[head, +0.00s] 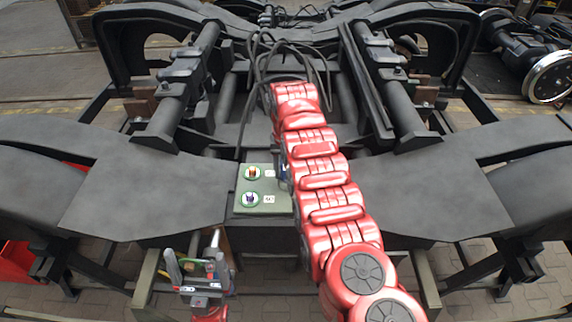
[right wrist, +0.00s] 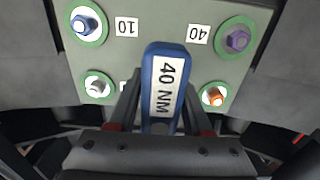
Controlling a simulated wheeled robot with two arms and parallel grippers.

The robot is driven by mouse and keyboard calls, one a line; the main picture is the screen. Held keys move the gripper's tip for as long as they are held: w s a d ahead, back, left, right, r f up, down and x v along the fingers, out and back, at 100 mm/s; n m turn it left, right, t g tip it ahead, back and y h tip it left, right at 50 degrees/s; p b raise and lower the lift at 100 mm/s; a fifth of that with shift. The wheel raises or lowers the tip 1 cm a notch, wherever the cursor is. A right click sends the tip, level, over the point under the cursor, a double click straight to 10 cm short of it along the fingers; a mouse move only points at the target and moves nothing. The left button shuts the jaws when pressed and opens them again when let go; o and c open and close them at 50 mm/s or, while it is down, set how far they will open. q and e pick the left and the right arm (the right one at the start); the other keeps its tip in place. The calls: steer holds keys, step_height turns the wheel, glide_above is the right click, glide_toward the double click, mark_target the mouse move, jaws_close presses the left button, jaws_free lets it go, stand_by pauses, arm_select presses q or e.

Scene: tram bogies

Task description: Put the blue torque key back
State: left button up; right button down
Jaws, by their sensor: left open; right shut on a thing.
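My right gripper (right wrist: 158,122) is shut on the blue torque key (right wrist: 164,60), whose white label reads 40 NM. The key is in front of a green panel (right wrist: 160,20); I cannot tell if it touches it. In the right wrist view the panel has a blue peg (right wrist: 85,24) by an upside-down 10, a purple peg (right wrist: 237,40) by an upside-down 40, a silver peg (right wrist: 98,86) and an orange peg (right wrist: 214,96). In the head view my right arm covers the right of the panel (head: 262,209). My left gripper (head: 197,264) is open, low on the left.
The dark bogie frame (head: 150,190) spreads around the panel. Black cables (head: 258,60) loop behind it. Spring or damper cylinders (head: 185,80) stand at left and right. A wheel (head: 549,77) is at the far right. Red bins (head: 18,262) show at the left edge.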

steer(key=shift+f+b, duration=0.35)
steer(key=shift+b, duration=0.05)
steer(key=shift+c, duration=1.6)
jaws_free()
steer(key=shift+r, duration=0.1)
steer(key=shift+r+p, duration=0.25)
steer(key=shift+p, duration=0.1)
steer(key=r+b, duration=0.1)
steer(key=b, duration=0.2)
steer(key=shift+r, duration=0.4)
step_height(320, 180, up, 4)
steer(key=shift+d+r+b, duration=0.1)
steer(key=shift+r+b, duration=0.1)
steer(key=shift+b, duration=0.45)
step_height(320, 180, up, 4)
steer(key=p, duration=0.3)
steer(key=shift+r, duration=0.2)
steer(key=shift+s+r+p, duration=0.1)
steer(key=shift+r+p, duration=0.45)
steer(key=shift+r, duration=0.1)
